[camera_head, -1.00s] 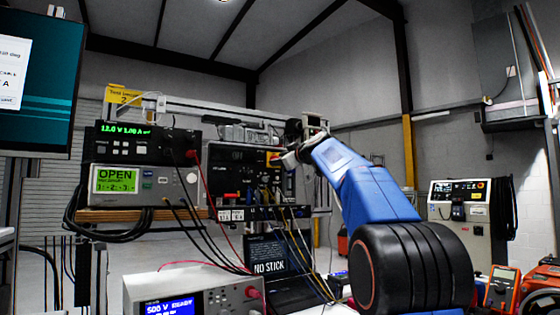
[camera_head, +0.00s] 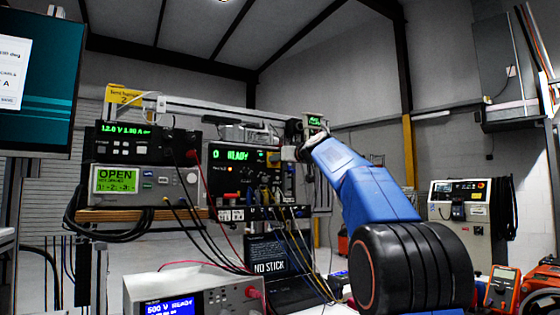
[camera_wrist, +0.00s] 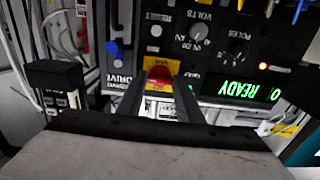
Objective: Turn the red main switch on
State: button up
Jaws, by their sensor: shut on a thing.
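The red main switch (camera_wrist: 159,80) shows in the wrist view, on a yellow plate (camera_wrist: 161,65) of the black test panel (camera_wrist: 215,60). My gripper (camera_wrist: 160,88) has its two fingers on either side of the red switch and is shut on it. The panel's green display (camera_wrist: 240,89) is lit and reads "READY", upside down in this view. In the head view, the panel (camera_head: 232,180) stands in the middle with the same lit display (camera_head: 236,155). My gripper (camera_head: 285,155) reaches its right edge there, and the red switch is hidden.
Cables hang in front of the panel and below it. Stacked instruments (camera_head: 143,160) stand to its left on a wooden shelf (camera_head: 140,214). A laptop (camera_head: 275,265) and a white instrument (camera_head: 193,293) sit lower down.

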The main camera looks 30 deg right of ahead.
dwell(0.4)
jog(key=o, duration=1.1)
jog(key=s, duration=1.7)
jog(key=shift+s+d, duration=0.2)
jog(key=shift+d, duration=0.1)
